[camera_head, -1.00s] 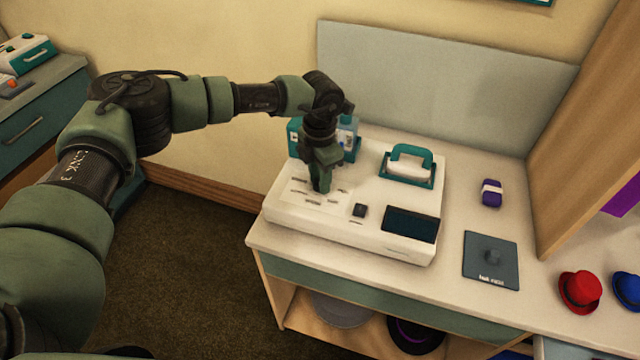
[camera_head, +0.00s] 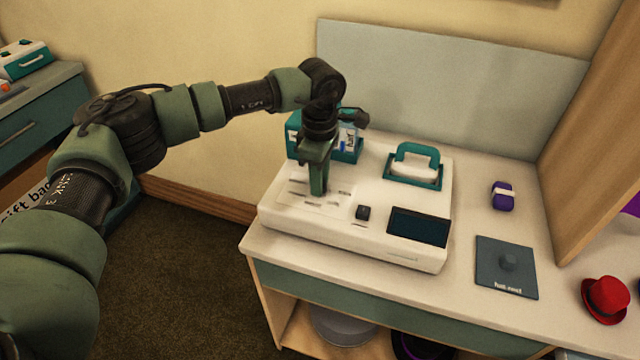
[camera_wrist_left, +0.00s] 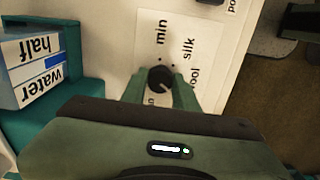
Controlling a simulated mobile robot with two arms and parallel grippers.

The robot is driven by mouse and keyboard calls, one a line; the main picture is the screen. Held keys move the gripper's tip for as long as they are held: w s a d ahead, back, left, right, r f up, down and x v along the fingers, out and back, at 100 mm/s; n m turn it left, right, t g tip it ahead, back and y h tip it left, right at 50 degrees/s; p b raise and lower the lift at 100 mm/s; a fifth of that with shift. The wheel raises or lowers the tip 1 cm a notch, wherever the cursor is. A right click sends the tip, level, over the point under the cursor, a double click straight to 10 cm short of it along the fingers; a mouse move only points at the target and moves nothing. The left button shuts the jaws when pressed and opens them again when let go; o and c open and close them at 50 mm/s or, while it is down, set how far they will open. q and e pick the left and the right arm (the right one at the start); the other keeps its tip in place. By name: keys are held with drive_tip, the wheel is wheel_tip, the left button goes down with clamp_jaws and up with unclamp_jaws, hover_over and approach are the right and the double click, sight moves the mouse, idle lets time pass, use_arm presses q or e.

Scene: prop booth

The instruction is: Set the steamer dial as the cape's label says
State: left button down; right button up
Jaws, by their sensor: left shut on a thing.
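The steamer (camera_head: 290,226) is a white box with a dark screen (camera_head: 418,227) on the counter. Its dial (camera_wrist_left: 160,78) is a small black knob on a pale plate; in the left wrist view the words "min", "silk" and a partly hidden "...ool" show around it. My left gripper (camera_head: 318,192) points down over the dial; in the left wrist view its fingers (camera_wrist_left: 162,90) are shut on the knob, one on each side. The head view hides the dial behind the gripper. I see no cape or cape label. My right gripper is not in view.
A teal holder with a water tank (camera_wrist_left: 35,72) marked "water" and "half" stands just behind the gripper. A teal-handled steam head (camera_head: 415,165), a black switch (camera_head: 363,212), a purple roll (camera_head: 503,196), a grey hat rest (camera_head: 506,267) and a red hat (camera_head: 606,299) are to the right.

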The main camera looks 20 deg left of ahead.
use_arm(q)
drive_tip(key=shift+m+b, duration=0.55)
drive_tip(key=shift+m, duration=0.65)
drive_tip(key=shift+r, duration=0.1)
drive_tip(key=shift+w, duration=0.1)
drive_tip(key=c, duration=1.1)
unclamp_jaws()
wheel_tip(320, 180, up, 8)
drive_tip(key=shift+f+b, duration=0.15)
drive_tip(key=shift+b, duration=0.35)
